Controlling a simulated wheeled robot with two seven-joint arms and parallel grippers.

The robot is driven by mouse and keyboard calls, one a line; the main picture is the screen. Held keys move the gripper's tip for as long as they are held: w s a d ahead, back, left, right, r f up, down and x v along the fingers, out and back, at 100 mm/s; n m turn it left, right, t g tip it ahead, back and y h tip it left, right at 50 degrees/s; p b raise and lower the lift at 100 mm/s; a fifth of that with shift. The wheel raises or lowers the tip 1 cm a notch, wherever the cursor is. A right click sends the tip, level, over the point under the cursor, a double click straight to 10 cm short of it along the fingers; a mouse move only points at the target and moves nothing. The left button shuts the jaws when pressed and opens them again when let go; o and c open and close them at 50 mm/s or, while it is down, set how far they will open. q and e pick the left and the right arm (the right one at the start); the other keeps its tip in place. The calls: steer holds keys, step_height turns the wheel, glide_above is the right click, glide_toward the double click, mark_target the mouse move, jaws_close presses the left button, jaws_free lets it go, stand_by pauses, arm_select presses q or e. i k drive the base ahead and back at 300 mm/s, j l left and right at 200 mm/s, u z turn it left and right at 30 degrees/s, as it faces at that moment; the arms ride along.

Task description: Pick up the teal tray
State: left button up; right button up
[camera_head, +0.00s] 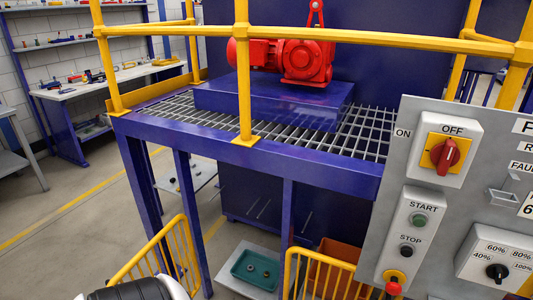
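The teal tray (259,258) is low in the picture, just below the middle, on a pale grey flat surface (224,274) under the raised platform. A few small round parts lie in it. It is seen from above, and its rim is largely clear of other things. Neither my left nor my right gripper shows in this view, so nothing can be seen touching the tray.
Yellow railings (322,256) stand right of the tray, with others (150,255) to its left. A blue post (287,215) rises behind it. A orange-brown bin (340,252) is to its right. A grey control panel (395,190) fills the right side.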

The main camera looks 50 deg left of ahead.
mark_target(262, 263)
steer(key=u, duration=1.85)
